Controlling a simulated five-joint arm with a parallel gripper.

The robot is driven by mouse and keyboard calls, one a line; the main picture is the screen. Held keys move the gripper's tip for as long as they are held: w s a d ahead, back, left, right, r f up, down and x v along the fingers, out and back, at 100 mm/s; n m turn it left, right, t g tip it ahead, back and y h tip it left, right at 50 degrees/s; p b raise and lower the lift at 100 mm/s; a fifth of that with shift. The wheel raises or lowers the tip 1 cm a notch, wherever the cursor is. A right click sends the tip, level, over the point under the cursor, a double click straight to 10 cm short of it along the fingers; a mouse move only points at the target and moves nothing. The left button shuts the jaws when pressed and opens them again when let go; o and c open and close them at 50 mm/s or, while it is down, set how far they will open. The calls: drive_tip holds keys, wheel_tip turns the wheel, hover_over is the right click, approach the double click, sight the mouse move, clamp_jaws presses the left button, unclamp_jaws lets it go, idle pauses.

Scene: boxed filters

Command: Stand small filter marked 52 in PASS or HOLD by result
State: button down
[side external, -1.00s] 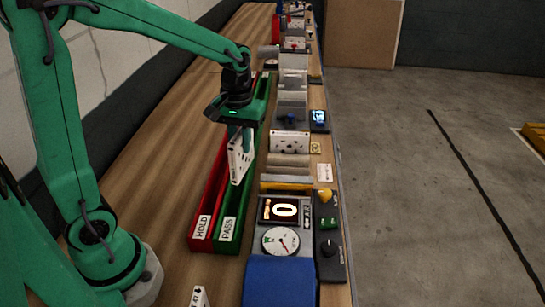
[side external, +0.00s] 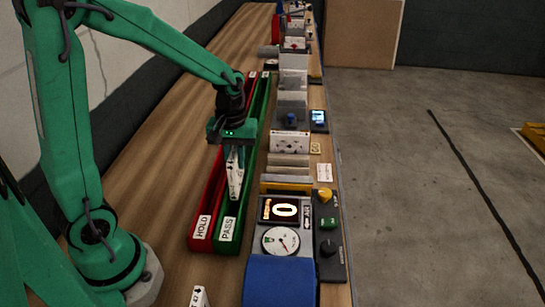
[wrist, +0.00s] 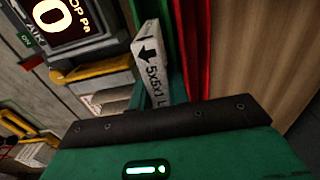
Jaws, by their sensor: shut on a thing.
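My gripper (side external: 236,152) points down and is shut on a small white filter (side external: 236,178). The filter shows nearly edge-on, its length along the trays. In the wrist view, the filter's edge (wrist: 152,62) carries a black arrow and the print "5x5x1 L"; no 52 is readable. The filter is over or in the green PASS tray (side external: 228,230); I cannot tell whether it touches the floor. The red HOLD tray (side external: 201,228) runs alongside on the left. The tester's display (side external: 280,210) reads 0, with a round dial (side external: 281,241) below it.
Another white filter (side external: 200,297) stands at the front edge of the picture. A blue box (side external: 279,281) is in front of the dial. A row of boxed filters and holders (side external: 289,142) lines the bench right of the trays. Bare wood lies left of the trays.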

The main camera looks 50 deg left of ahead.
drive_tip(key=shift+f, duration=2.45)
drive_tip(key=shift+f, duration=0.1)
drive_tip(key=c, duration=1.3)
unclamp_jaws()
drive_tip(key=shift+c, duration=0.2)
wheel_tip(320, 180, up, 12)
drive_tip(key=shift+r, duration=0.15)
